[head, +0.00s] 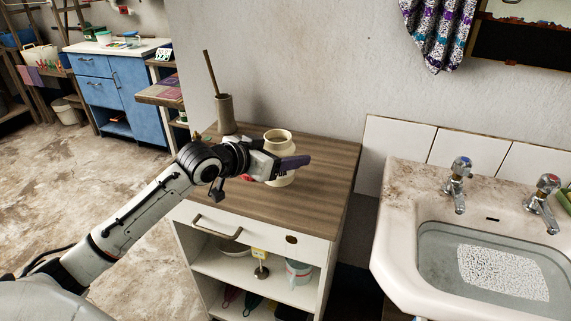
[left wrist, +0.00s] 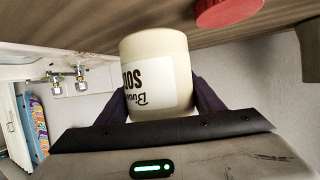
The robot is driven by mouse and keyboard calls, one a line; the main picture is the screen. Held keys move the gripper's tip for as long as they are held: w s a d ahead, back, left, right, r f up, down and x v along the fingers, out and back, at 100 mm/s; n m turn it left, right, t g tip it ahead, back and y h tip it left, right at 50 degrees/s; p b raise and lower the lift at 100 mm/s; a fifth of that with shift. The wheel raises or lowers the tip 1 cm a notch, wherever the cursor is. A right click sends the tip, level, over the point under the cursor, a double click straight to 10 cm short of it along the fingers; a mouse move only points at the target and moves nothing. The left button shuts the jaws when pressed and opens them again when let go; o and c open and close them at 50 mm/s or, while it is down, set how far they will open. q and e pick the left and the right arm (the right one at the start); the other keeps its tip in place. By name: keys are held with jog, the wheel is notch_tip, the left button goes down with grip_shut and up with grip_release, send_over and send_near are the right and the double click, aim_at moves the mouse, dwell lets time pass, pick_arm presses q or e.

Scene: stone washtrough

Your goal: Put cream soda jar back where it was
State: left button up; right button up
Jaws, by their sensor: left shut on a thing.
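The cream soda jar (head: 278,136) is over the wooden top of the small cabinet (head: 322,158), upright, its mouth upward. My left gripper (head: 286,164) is shut around its middle and hides part of its body. In the left wrist view the jar (left wrist: 155,52), with a white label and dark letters, sits between the two dark fingers of the gripper (left wrist: 163,98). Whether its base touches the wood I cannot tell. My right gripper is in neither view.
A grey vase-like holder with a stick (head: 225,112) stands at the cabinet's back left. A red round thing (left wrist: 228,12) lies close to the jar. The cabinet's right and front top is clear. A stone washbasin (head: 398,222) with two taps is at right.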

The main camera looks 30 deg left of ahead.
pick_arm(q)
jog(key=shift+f, duration=1.2)
jog(key=shift+f, duration=0.15)
jog(key=o, duration=1.4)
jog(key=shift+f, duration=0.1)
jog(key=shift+r, duration=0.2)
jog(key=v, duration=1.2)
